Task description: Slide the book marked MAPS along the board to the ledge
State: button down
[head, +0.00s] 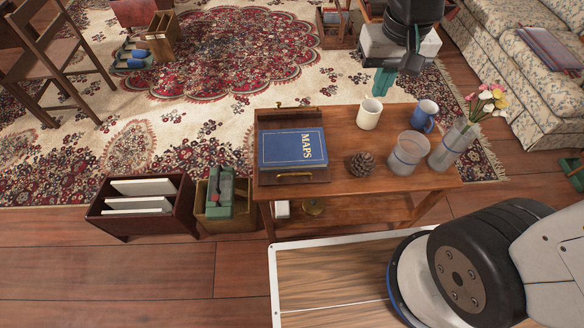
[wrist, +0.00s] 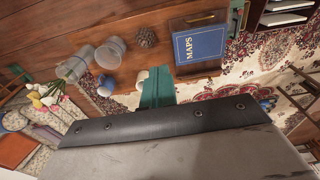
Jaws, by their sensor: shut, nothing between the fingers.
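The blue book marked MAPS (head: 280,150) lies flat, cover up, on a dark wooden board (head: 275,118) on the left end of a small wooden table (head: 345,137). The book also shows in the wrist view (wrist: 212,52). Dark board shows behind it, and a narrow strip with a brass handle (head: 296,174) lies in front of it. I cannot tell which edge is the ledge. My gripper (head: 384,82), with teal fingers, is shut and empty. It hangs beyond the table's back edge, right of the book and apart from it. It also shows in the wrist view (wrist: 157,90).
Right of the book stand a pinecone (head: 361,164), a cream mug (head: 369,114), a blue mug (head: 424,116), a clear tumbler (head: 407,154) and a flower vase (head: 452,148). A folder box (head: 125,222) and a green-topped crate (head: 222,200) stand on the floor at left.

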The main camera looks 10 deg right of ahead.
aim_at(293, 151)
jog(key=w+a+f, duration=0.3)
jog(key=a+f, duration=0.1)
jog(key=f, duration=0.3)
jog(key=w+a+f, duration=0.3)
jog(key=a+f, duration=0.2)
jog(key=f, duration=0.2)
jog(key=shift+g, duration=0.4)
jog(key=a+f, duration=0.2)
jog(key=f, duration=0.5)
jog(key=a+f, duration=0.2)
jog(key=f, duration=0.6)
jog(key=a+f, duration=0.1)
jog(key=f, duration=0.7)
jog(key=shift+w+a, duration=0.2)
jog(key=shift+a, duration=0.2)
jog(key=w, duration=0.7)
jog(key=shift+d+r, duration=0.1)
jog(key=shift+d, duration=0.05)
jog(key=shift+s, duration=0.1)
notch_tip(293, 151, up, 10)
